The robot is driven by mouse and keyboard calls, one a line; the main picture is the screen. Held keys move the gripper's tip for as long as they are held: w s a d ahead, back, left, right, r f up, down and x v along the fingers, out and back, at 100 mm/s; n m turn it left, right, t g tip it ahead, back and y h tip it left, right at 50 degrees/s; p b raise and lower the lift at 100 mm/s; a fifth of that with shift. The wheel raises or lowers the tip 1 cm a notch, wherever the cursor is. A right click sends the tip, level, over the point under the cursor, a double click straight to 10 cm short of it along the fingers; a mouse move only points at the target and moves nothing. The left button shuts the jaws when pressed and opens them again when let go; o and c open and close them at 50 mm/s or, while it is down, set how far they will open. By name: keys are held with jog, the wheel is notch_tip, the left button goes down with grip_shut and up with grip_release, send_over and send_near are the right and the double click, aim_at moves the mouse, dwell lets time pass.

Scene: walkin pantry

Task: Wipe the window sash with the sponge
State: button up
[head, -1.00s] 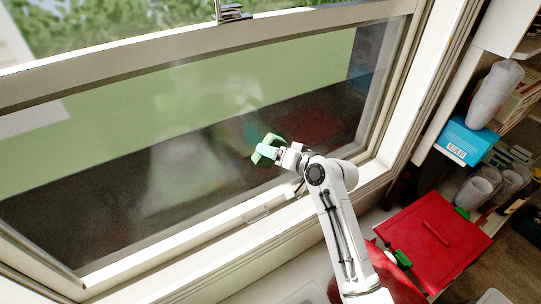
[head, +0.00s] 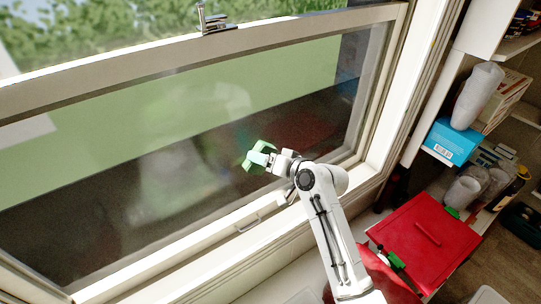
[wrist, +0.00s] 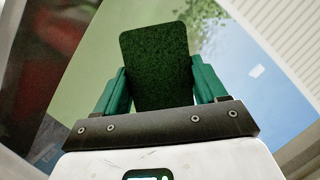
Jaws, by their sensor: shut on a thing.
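The window sash (head: 150,63) is a pale frame around a large pane, filling the left and middle of the head view. Cloudy pale patches show on the glass (head: 205,115); I cannot tell smears from reflections. My gripper (head: 255,157) has green fingers and is in front of the lower right part of the pane. It is shut on the sponge, which stands between the two fingers as a dark green rounded block in the wrist view (wrist: 155,62). I cannot tell whether the sponge touches the glass.
A small handle (head: 247,225) sits on the lower rail, and a metal latch (head: 214,18) on the upper rail. At right, shelves hold a blue box (head: 453,138) and cups (head: 478,95). A red box (head: 424,240) is below them, beside my arm.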

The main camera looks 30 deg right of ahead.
aim_at(235, 189)
jog(key=shift+a+p, duration=2.35)
jog(key=shift+a, duration=3.35)
jog(key=shift+s, duration=0.1)
jog(key=shift+s+p, duration=1.1)
jog(key=shift+s, duration=1.8)
jog(key=shift+s+p, duration=0.4)
jog(key=shift+s, duration=1.1)
